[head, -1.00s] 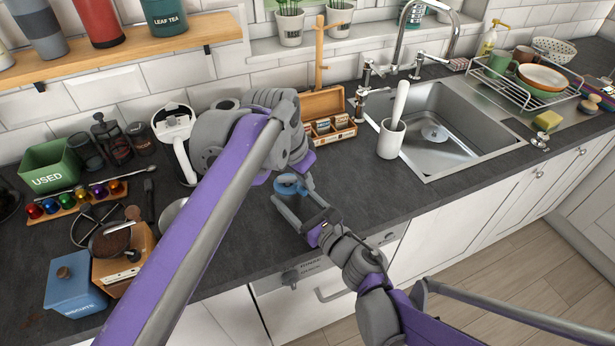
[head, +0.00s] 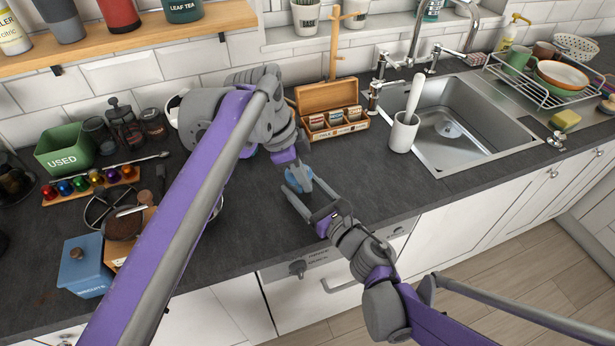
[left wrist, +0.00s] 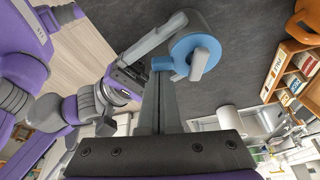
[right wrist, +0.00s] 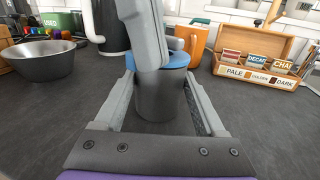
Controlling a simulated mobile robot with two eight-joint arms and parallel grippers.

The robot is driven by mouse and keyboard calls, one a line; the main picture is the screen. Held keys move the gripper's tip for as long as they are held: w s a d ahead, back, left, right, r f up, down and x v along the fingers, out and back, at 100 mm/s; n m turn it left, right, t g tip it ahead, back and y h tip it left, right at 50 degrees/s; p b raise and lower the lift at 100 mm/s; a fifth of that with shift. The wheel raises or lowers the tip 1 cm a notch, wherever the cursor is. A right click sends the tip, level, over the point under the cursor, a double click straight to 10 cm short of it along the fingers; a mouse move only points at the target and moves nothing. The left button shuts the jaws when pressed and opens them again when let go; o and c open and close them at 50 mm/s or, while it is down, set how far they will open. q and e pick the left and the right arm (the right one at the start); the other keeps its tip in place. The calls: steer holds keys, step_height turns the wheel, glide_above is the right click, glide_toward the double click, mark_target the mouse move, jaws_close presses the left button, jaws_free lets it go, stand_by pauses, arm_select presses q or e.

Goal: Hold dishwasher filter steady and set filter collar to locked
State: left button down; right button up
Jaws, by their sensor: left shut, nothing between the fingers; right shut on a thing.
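The dishwasher filter has a dark grey cylindrical body (right wrist: 162,100) and a blue collar (left wrist: 207,36) on top with a small blue lug. It stands upright over the worktop. My right gripper (head: 303,201) is shut around the grey body, one finger on each side in the right wrist view. My left gripper (left wrist: 164,82) is shut and empty, its fingertips right by the blue lug; whether they touch it I cannot tell. In the head view the left fingers partly cover the blue collar (head: 294,184). No lock marking is readable.
A wooden tea box (head: 331,121) stands behind the filter, with a white utensil crock (head: 403,132) and the sink (head: 480,125) to the right. A steel bowl (right wrist: 42,62), coffee things and a blue biscuit tin (head: 84,268) are left. The worktop's front edge is close.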

arm_select(q)
steer(key=shift+a, duration=0.15)
stand_by(0.3)
steer(key=shift+w, duration=0.15)
steer(key=w+d, duration=0.1)
steer(key=d, duration=0.4)
steer(key=v, duration=1)
steer(key=shift+a, duration=0.4)
arm_select(e)
steer(key=o, duration=1.4)
